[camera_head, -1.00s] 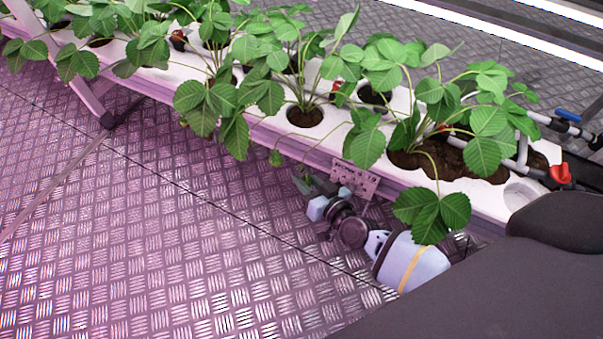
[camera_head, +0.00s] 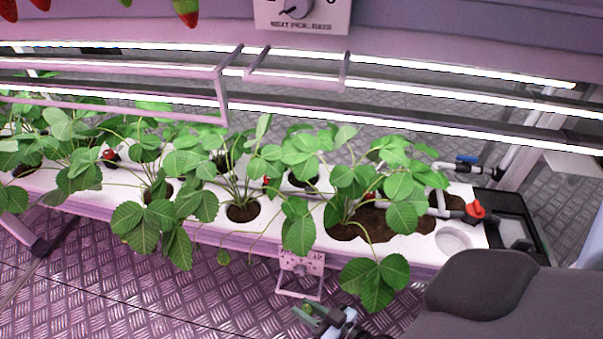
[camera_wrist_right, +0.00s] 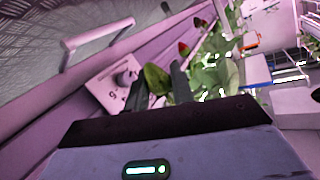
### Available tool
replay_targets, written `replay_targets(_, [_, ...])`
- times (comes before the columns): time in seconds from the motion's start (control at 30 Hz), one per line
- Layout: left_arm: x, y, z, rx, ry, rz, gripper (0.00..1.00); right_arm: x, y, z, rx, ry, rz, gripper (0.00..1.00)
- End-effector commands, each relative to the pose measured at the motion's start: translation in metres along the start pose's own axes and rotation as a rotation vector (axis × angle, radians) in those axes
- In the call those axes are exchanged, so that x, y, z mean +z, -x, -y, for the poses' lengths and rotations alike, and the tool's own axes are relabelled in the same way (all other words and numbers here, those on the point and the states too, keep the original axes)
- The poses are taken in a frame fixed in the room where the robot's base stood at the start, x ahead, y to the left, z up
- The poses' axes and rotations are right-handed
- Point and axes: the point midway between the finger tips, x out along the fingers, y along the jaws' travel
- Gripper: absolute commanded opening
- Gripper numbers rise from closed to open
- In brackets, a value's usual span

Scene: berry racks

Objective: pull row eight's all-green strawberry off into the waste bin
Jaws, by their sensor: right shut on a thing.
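My right gripper (camera_head: 318,318) is low in the head view, in front of the white planting trough (camera_head: 208,222) and below its front edge. It is shut on a green strawberry (camera_head: 307,307). In the right wrist view the same green strawberry (camera_wrist_right: 157,80) sits between the two dark fingers of the right gripper (camera_wrist_right: 160,92), with no red showing. Another small green berry (camera_head: 223,258) hangs at the trough's front, left of the gripper. My left gripper is not in view. I cannot pick out a waste bin for certain.
A dial plate (camera_head: 302,262) is on the trough's front, just above the gripper; it also shows in the wrist view (camera_wrist_right: 112,84). Leafy plants fill the trough. A dark open container (camera_head: 515,222) stands at its right end. Red strawberries (camera_head: 186,10) hang top left. The metal floor is clear.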

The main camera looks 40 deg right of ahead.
Motion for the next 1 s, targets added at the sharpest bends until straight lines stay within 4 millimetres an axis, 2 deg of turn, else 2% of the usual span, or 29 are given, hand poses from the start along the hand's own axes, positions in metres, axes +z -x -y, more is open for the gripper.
replay_targets(0.37, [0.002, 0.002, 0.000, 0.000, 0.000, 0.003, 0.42, 0.001, 0.001, 0.003, 0.000, -0.001, 0.000, 0.17])
replay_targets(1.0, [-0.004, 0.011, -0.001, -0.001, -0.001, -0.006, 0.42, 0.017, 0.019, 0.037, 0.001, -0.001, 0.001, 0.17])
